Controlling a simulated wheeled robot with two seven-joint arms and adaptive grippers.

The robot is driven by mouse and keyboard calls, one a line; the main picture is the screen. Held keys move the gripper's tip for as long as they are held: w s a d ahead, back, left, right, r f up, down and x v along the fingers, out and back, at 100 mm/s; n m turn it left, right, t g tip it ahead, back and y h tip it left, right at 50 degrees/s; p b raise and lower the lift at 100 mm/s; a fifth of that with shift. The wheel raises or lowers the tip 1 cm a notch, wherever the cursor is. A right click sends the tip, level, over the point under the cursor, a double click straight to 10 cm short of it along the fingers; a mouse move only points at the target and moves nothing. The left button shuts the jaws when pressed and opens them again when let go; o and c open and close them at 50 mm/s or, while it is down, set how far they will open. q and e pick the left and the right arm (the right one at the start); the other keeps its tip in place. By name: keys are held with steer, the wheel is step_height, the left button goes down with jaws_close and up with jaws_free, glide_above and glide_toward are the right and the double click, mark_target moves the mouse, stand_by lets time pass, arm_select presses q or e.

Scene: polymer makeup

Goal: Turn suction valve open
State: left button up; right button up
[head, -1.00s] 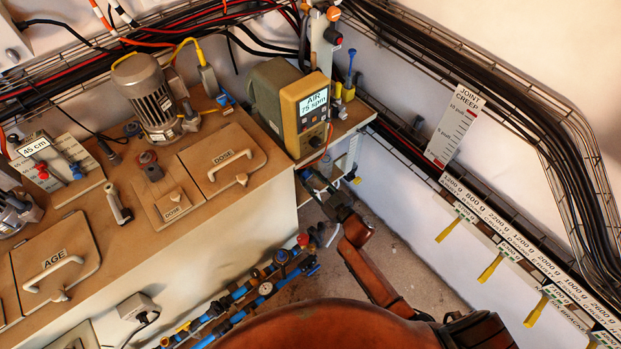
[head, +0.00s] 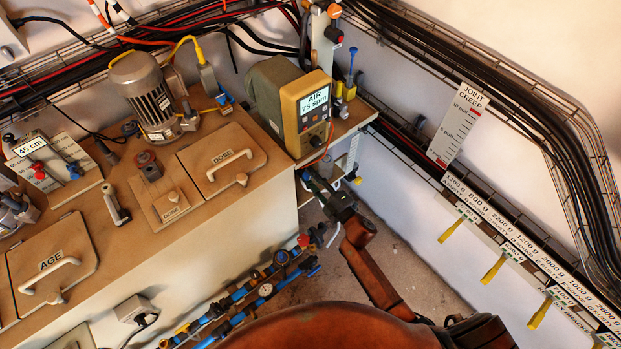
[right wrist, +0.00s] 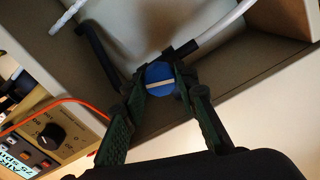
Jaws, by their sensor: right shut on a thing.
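The suction valve shows in the right wrist view as a round blue knob (right wrist: 160,82) with a pale line across its face. It sits in a shelf opening under the air unit. My right gripper (right wrist: 160,84) has its two green fingers closed on the knob, one on each side. In the head view my right gripper (head: 312,181) reaches in under the yellow air unit, and the knob is hidden there. The pale line runs nearly level across the wrist picture. My left gripper is not in view.
The yellow air unit (head: 305,112), reading 75 spm, stands right above my right gripper. A wooden bench (head: 128,190) with lids and a motor fills the left. Blue pipes (head: 240,300) run low along the bench. A wall with labels (head: 540,260) borders the right.

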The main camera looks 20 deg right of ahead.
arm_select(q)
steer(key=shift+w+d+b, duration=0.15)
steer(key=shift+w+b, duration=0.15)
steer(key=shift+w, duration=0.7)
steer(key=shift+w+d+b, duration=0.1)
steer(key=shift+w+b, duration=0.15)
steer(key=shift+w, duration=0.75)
arm_select(e)
steer(key=shift+f+n, duration=0.1)
steer(key=shift+n, duration=1.9)
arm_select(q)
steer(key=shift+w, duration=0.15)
arm_select(e)
steer(key=o, duration=1.2)
steer(key=shift+c, duration=0.2)
steer(key=shift+s+d, duration=0.1)
steer(key=shift+s, duration=0.1)
steer(key=v, duration=1.1)
steer(key=shift+s, duration=0.35)
steer(key=shift+d, duration=0.1)
